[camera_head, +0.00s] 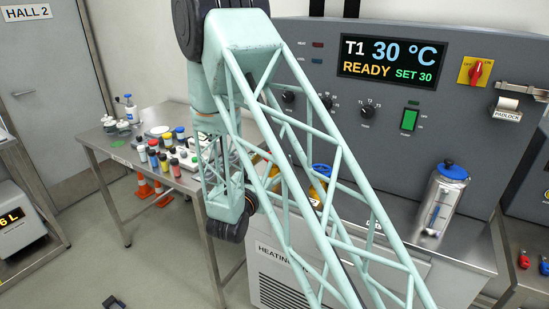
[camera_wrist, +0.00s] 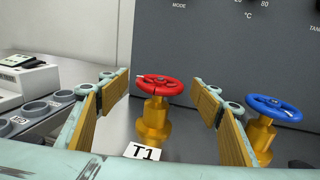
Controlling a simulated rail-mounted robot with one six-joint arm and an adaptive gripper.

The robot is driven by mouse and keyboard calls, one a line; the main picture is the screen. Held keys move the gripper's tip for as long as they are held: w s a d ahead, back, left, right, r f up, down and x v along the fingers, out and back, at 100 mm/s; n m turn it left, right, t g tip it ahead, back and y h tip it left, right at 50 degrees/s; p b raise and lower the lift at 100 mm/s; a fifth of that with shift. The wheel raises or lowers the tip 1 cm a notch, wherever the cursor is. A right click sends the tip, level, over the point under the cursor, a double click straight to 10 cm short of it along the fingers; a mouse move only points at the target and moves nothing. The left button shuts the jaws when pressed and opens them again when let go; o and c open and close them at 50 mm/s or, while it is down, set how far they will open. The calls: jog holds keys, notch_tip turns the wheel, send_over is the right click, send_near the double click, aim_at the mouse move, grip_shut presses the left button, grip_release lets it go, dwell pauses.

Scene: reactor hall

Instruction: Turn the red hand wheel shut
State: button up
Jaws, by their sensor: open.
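The red hand wheel (camera_wrist: 159,85) sits on top of a brass valve body (camera_wrist: 154,122) in the middle of the wrist view. A white label (camera_wrist: 142,152) reading T1 lies in front of it. My gripper (camera_wrist: 160,92) is open, with one wood-coloured finger pad to the left of the wheel and one to the right. I see a gap on both sides, and neither finger appears to touch the wheel. In the head view my own arm hides the red wheel and most of the gripper.
A blue hand wheel (camera_wrist: 273,107) on a brass valve stands close to the right finger. A grey control panel (camera_head: 450,110) rises behind the valves. A steel canister (camera_head: 439,205) with a blue cap stands on the right. A side table (camera_head: 135,150) holds several bottles.

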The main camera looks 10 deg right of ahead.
jog(key=shift+x, duration=1.45)
jog(key=shift+c, duration=0.2)
jog(key=c, duration=0.8)
